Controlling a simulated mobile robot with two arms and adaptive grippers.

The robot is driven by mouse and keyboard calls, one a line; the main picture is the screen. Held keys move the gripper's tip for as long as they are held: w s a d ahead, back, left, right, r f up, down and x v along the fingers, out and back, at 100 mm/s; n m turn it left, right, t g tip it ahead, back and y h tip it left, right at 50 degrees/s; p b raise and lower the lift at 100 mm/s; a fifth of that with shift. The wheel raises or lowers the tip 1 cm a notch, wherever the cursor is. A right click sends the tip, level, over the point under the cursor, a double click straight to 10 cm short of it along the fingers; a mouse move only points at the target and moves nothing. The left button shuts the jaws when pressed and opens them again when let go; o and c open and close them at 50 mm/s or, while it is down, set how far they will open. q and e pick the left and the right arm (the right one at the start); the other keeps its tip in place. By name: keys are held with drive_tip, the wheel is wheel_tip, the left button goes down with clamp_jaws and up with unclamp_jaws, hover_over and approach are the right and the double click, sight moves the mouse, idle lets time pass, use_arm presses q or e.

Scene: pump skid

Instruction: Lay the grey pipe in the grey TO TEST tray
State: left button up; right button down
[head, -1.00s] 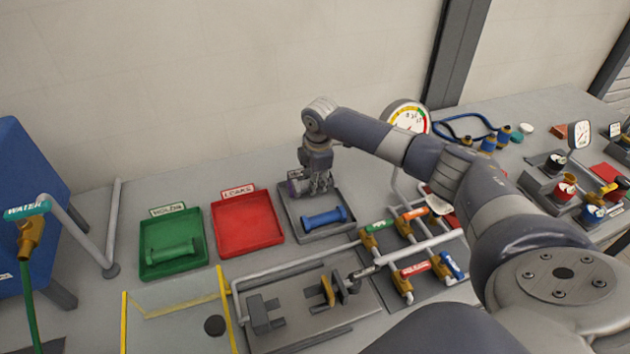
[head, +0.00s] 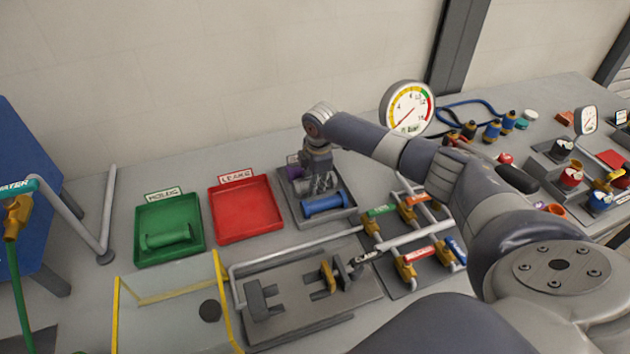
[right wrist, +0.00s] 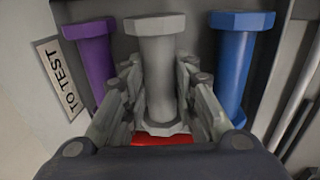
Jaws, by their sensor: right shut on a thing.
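The grey pipe (right wrist: 162,70) is between the fingers of my right gripper (right wrist: 160,110), which is shut on it. In the head view my right gripper (head: 320,186) points down inside the grey TO TEST tray (head: 347,221) and its fingers mostly hide the pipe. The pipe lies between a purple pipe (right wrist: 92,60) on the left and a blue pipe (right wrist: 236,60) on the right, roughly parallel to both. I cannot tell whether it touches the tray floor. The TO TEST label (right wrist: 60,78) shows at the left. My left gripper is not in view.
Left of the tray are a red LEAKS tray (head: 246,210), empty, and a green tray (head: 140,235) with a green pipe (head: 166,238) in it. In front are a clamp fixture (head: 300,295) and valve piping (head: 405,240). A round gauge (head: 408,108) stands behind my right arm.

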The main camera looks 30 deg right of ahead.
drive_tip(key=shift+f, duration=0.2)
idle(0.6)
drive_tip(key=c, duration=1.2)
unclamp_jaws()
drive_tip(key=shift+s, duration=0.1)
